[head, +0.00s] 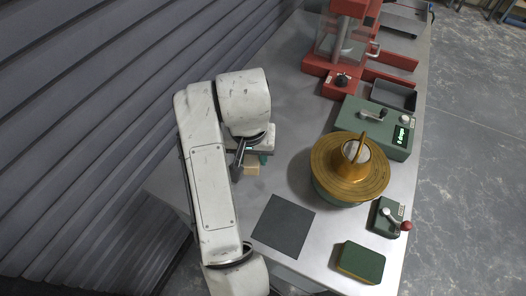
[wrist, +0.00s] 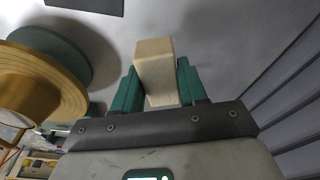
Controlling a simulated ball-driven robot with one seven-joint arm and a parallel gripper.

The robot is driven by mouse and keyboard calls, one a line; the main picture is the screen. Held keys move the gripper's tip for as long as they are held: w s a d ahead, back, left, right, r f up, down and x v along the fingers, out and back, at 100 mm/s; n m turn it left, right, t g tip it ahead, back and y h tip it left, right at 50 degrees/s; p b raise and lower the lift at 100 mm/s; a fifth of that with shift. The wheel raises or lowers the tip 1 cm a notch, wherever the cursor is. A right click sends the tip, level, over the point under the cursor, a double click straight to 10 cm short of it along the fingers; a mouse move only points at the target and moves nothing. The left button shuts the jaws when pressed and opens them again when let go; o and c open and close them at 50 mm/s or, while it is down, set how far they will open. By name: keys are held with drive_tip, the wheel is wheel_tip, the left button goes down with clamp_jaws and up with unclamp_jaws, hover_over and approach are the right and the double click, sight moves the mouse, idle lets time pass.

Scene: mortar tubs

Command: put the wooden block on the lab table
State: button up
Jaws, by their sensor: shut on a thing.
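The wooden block (wrist: 156,72) is pale tan and sits between the two green fingers of my gripper (wrist: 158,85) in the wrist view. The fingers are shut on it. In the head view the block (head: 252,169) shows only in part below my gripper (head: 257,160), as my arm hides much of it. The lab table (head: 300,150) has a grey metal top, and the block is over its left part. I cannot tell whether the block touches the table top.
A brass-topped round device (head: 345,185) stands right of my gripper. A dark square mat (head: 283,227), a green sponge-like block (head: 360,262), a lever box (head: 388,218), a green control box (head: 377,127) and a red machine (head: 340,50) are on the table. A corrugated wall (head: 90,90) is at left.

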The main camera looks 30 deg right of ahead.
drive_tip(key=w+d+f, duration=0.1)
drive_tip(key=f, duration=0.1)
drive_tip(key=w+d+f, duration=0.2)
drive_tip(key=w+d+f+p, duration=0.1)
drive_tip(key=f, duration=0.1)
drive_tip(key=shift+w+d+f, duration=0.35)
drive_tip(key=shift+d, duration=0.05)
drive_tip(key=shift+f+p, duration=0.5)
drive_tip(key=shift+f, duration=1.05)
drive_tip(key=o, duration=1)
drive_tip(key=shift+f, duration=0.15)
drive_tip(key=shift+o, duration=0.2)
wheel_tip(320, 180, up, 12)
drive_tip(key=s+a+b, duration=0.1)
drive_tip(key=shift+s, duration=0.25)
